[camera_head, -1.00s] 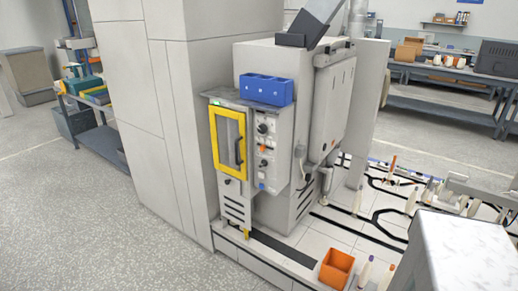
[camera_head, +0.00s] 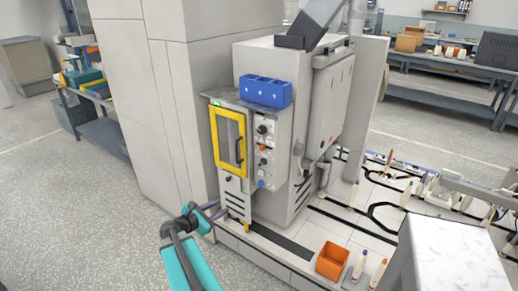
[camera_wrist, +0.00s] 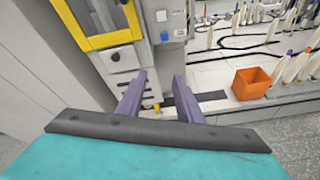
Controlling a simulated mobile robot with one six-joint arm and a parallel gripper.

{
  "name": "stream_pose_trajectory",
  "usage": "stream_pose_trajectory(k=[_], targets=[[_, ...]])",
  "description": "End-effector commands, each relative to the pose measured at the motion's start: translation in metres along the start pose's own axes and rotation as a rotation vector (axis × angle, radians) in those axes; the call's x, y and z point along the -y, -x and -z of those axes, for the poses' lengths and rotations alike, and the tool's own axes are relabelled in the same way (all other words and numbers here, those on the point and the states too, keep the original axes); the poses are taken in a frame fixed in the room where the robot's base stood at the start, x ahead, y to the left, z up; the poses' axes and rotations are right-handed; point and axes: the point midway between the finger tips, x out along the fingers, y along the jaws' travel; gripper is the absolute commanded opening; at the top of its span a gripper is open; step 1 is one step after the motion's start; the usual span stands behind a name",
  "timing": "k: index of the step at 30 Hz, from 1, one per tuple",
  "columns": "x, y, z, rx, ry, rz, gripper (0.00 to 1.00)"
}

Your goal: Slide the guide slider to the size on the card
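A small yellow piece (camera_head: 247,227) sits low on the front of the grey machine (camera_head: 268,208), below the yellow-framed door (camera_head: 214,143). It may be the guide slider, but I cannot tell for sure. It also shows in the wrist view (camera_wrist: 156,107), between my fingers. My gripper (camera_head: 216,210) is in front of the machine's lower left, with its purple fingers apart and nothing between them. In the wrist view my gripper (camera_wrist: 158,97) points at the lower cabinet front. I cannot make out a size card or any size marks.
An orange bin (camera_head: 332,262) stands on the platform to the right, with bobbins (camera_head: 359,266) beside it. A blue box (camera_head: 266,91) sits on the machine's ledge. A white marble-topped block (camera_head: 450,248) fills the lower right. The floor (camera_head: 95,215) at left is clear.

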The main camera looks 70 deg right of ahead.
Motion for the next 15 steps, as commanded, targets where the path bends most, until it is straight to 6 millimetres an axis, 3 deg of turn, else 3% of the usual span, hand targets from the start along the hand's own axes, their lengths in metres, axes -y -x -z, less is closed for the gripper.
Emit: stream_pose_trajectory(k=[1,6,10,15], targets=[[-0.009,-0.011,-0.036,0.054,0.04,-0.011,0.33],[-0.025,-0.037,-0.126,0.215,0.194,-0.034,0.33],[-0.032,-0.047,-0.17,0.298,0.28,-0.036,0.33],[-0.034,-0.051,-0.192,0.343,0.328,-0.033,0.33]])
